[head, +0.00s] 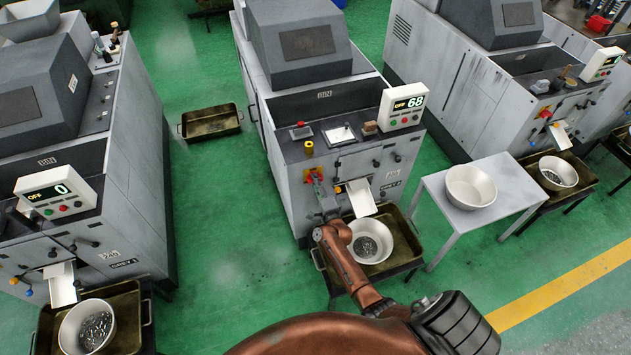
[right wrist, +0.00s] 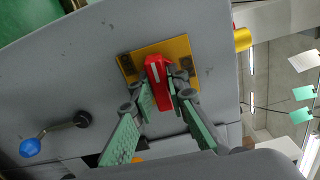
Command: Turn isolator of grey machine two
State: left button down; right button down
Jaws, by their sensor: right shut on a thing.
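The middle grey machine (head: 300,120) has a display panel (head: 403,106) reading OFF 68. Its isolator (head: 312,172) is a red handle on a yellow plate, on the left of the front face. In the right wrist view the red handle (right wrist: 157,75) stands nearly upright in the picture, with the yellow plate (right wrist: 180,50) behind it. My right gripper (head: 316,182) is at the isolator. In the right wrist view its fingers (right wrist: 162,95) are shut on the red handle, one on each side. The handle's lower part is partly hidden between them. My left gripper is not in view.
A blue-knobbed lever (right wrist: 30,147) sits beside the isolator. Below the machine's chute (head: 359,198), a bowl of metal parts (head: 371,228) stands in a dark tray (head: 402,250). A table (head: 440,213) with an empty bowl (head: 470,187) is to the right.

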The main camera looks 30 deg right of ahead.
jog(key=shift+a+n, duration=0.1)
jog(key=shift+n, duration=0.3)
jog(key=c, duration=1.9)
grip_release()
jog(key=shift+s, duration=0.1)
jog(key=v, duration=1.1)
jog(key=shift+s+a, duration=0.15)
jog(key=shift+s, duration=0.25)
